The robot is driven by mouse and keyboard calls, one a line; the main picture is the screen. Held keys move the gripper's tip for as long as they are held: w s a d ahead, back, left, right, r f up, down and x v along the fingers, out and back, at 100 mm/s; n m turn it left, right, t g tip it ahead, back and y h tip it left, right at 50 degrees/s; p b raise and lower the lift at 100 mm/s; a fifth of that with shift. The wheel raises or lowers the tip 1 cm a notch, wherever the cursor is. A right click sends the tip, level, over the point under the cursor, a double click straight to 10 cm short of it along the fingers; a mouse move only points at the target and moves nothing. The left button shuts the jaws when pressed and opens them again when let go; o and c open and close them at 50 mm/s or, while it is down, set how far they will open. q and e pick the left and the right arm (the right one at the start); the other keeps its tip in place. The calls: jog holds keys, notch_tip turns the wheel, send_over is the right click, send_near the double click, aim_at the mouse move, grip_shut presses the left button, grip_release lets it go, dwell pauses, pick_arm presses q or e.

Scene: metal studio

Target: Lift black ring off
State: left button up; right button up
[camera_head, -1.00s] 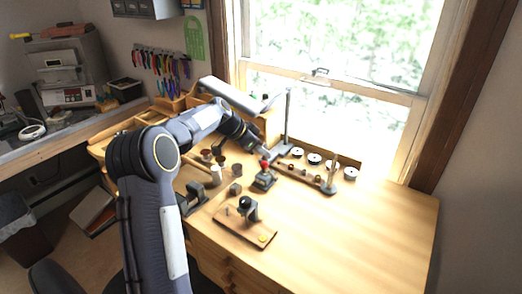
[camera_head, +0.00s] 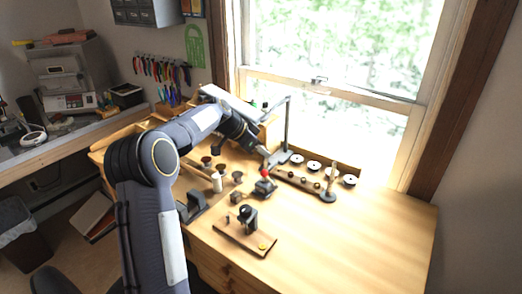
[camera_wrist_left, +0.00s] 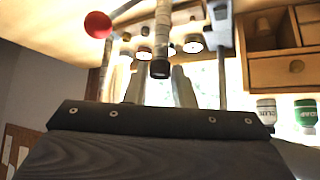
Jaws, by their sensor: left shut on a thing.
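A pale rod (camera_head: 298,179) with several small rings along it lies near the window, its right end at a round-based stand (camera_head: 328,196). My left gripper (camera_head: 267,156) is at the rod's left end. In the left wrist view, the fingers of my left gripper (camera_wrist_left: 160,88) are on either side of a dark round piece (camera_wrist_left: 160,68) at the rod's near end. It looks like the black ring, but its outline against the rod is unclear. The gripper is shut on it. My right gripper is out of view.
A red-knobbed device (camera_head: 264,186) stands close to the gripper. A tall thin post (camera_head: 288,122) rises behind it. Several white-topped discs (camera_head: 313,165) line the window side. A wooden board (camera_head: 240,238) with a black fixture lies in front. The right of the desk is clear.

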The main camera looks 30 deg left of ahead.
pick_arm(q)
jog(key=shift+r, duration=0.15)
notch_tip(320, 180, up, 3)
jog(key=shift+f+p, duration=0.1)
jog(key=shift+p, duration=0.8)
